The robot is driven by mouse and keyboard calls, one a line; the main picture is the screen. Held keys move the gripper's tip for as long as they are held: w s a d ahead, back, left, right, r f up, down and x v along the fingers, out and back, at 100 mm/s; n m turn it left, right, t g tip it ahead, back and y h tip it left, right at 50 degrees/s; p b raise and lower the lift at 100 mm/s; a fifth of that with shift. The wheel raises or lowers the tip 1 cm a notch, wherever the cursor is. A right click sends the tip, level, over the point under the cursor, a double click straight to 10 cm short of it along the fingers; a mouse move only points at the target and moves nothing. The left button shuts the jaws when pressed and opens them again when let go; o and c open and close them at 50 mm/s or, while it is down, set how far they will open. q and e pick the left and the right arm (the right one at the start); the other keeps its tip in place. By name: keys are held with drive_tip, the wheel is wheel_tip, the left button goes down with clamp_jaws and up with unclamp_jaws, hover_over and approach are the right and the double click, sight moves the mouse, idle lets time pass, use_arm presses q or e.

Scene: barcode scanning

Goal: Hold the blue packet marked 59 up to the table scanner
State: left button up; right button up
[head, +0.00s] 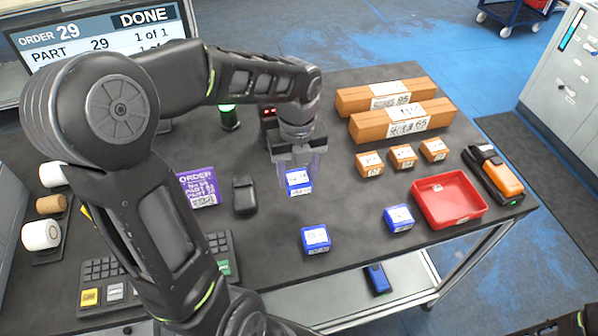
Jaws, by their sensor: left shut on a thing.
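My left gripper (299,166) is shut on a small blue packet (299,190) with a white label, near the middle of the table. The number on the label is too small to read. A dark device with red lights (268,113), which looks like the table scanner, stands just behind and left of the gripper, partly hidden by my left arm. Two more blue packets lie on the table, one in front (316,240) and one to the right (399,218); their numbers are not legible. My right gripper is not in view.
A red tray (476,214) and an orange-black handheld device (495,175) are at the right. Long brown boxes (388,96) and several small ones (403,156) lie behind. A purple order card (198,187), black object (244,195) and keypad (104,284) are left. A screen (100,38) reads DONE.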

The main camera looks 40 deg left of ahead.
use_arm(q)
drive_tip(key=s+d+r+p, duration=0.4)
drive_tip(key=s+d+r, duration=0.4)
drive_tip(key=d+r, duration=0.2)
drive_tip(key=shift+p, duration=0.4)
